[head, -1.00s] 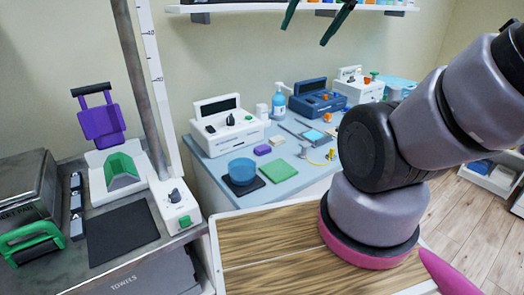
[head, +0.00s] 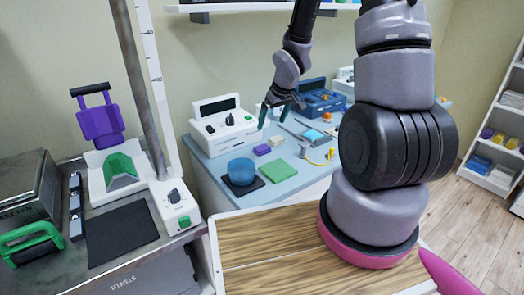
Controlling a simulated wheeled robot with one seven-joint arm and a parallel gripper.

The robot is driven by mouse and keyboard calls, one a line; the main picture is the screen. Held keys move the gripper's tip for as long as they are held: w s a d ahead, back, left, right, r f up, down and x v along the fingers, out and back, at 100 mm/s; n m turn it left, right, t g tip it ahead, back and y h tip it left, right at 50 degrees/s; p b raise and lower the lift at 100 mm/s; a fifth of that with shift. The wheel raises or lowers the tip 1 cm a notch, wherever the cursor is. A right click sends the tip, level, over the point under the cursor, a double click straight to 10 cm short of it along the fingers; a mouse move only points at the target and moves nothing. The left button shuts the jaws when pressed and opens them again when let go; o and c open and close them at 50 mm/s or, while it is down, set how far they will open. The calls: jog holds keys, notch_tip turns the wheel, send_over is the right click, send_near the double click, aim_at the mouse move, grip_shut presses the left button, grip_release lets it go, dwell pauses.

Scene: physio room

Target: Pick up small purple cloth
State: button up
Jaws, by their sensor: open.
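The small purple cloth (head: 262,150) lies as a small flat block on the blue-grey bench top (head: 215,185). It sits between a white device and a green cloth (head: 279,171). My gripper (head: 275,117) is open and points down above the bench, up and slightly right of the purple cloth in the picture. Nothing shows between its fingers that I can say is held. Its exact height over the bench is hard to tell.
A blue bowl (head: 241,170) on a dark mat stands left of the green cloth. A white device (head: 223,125) stands behind the purple cloth, and a blue device (head: 320,97) is further right. A beige block (head: 277,140) and a light-blue pad (head: 312,135) lie nearby.

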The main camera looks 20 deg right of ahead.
send_over(262, 147)
jog(key=s, duration=0.3)
jog(key=f, duration=0.4)
jog(key=d+f, duration=0.1)
jog(key=f, duration=0.1)
jog(key=shift+w+f, duration=0.15)
jog(key=shift+f, duration=0.25)
jog(key=shift+x, duration=2.9)
jog(key=shift+a, duration=0.15)
jog(key=c, duration=1.3)
